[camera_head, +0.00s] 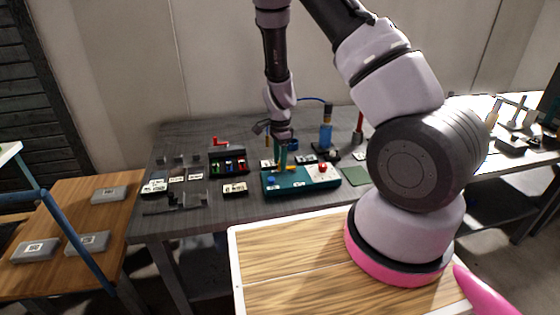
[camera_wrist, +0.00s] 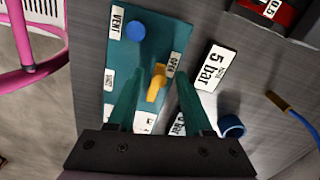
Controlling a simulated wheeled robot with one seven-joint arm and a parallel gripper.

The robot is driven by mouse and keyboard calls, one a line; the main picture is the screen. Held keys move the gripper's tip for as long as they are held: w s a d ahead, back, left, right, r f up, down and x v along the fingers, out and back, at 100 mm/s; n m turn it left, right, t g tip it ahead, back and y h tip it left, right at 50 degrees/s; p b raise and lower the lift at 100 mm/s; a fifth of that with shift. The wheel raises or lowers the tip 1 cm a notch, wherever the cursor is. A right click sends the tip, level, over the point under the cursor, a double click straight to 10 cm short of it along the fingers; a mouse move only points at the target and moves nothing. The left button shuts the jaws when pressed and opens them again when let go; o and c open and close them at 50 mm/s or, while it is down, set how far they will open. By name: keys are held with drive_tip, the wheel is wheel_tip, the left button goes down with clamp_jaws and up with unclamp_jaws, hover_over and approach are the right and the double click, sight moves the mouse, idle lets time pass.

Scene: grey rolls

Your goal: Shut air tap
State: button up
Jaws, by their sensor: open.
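The air tap (camera_wrist: 157,84) is a small yellow lever on a teal panel (camera_wrist: 150,45). An "OPEN" label (camera_wrist: 172,65) lies close to its right; a smaller label, hard to read, is at the panel's left edge. In the wrist view my gripper (camera_wrist: 159,75) is open, its two teal fingers on either side of the yellow lever. I cannot tell if they touch it. In the head view my gripper (camera_head: 283,162) points down over the teal box (camera_head: 309,180), by the yellow lever (camera_head: 291,168), which it partly hides.
A blue knob (camera_wrist: 135,31) by a "VENT" label sits on the panel. A red knob (camera_head: 322,167) stands at the box's right. A "5 bar" card (camera_wrist: 214,67) and a blue ring (camera_wrist: 231,126) lie nearby. A black rack (camera_head: 229,161) and a blue cylinder (camera_head: 326,135) stand around.

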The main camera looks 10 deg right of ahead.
clamp_jaws()
drive_tip(key=shift+s+n, duration=0.15)
drive_tip(key=shift+n, duration=0.15)
drive_tip(key=n, duration=0.1)
drive_tip(key=s+n, duration=0.1)
drive_tip(key=n, duration=0.2)
drive_tip(key=shift+s+d+n, duration=0.25)
drive_tip(key=shift+s+n, duration=0.05)
drive_tip(key=shift+s, duration=0.1)
drive_tip(key=n, duration=0.1)
drive_tip(key=s+d+n, duration=0.1)
drive_tip(key=n, duration=0.1)
drive_tip(key=shift+s+n, duration=0.15)
drive_tip(key=shift+n, duration=0.15)
drive_tip(key=n, duration=0.1)
drive_tip(key=d+n, duration=0.1)
drive_tip(key=n, duration=0.1)
drive_tip(key=s+n, duration=0.1)
drive_tip(key=shift+d+n, duration=0.25)
drive_tip(key=shift+n, duration=0.05)
drive_tip(key=shift+s+d+n, duration=0.1)
drive_tip(key=shift+d+n, duration=0.4)
drive_tip(key=shift+n, duration=0.65)
drive_tip(key=shift+s+d+n, duration=0.1)
drive_tip(key=shift+d+n, duration=0.35)
drive_tip(key=shift+n, duration=0.7)
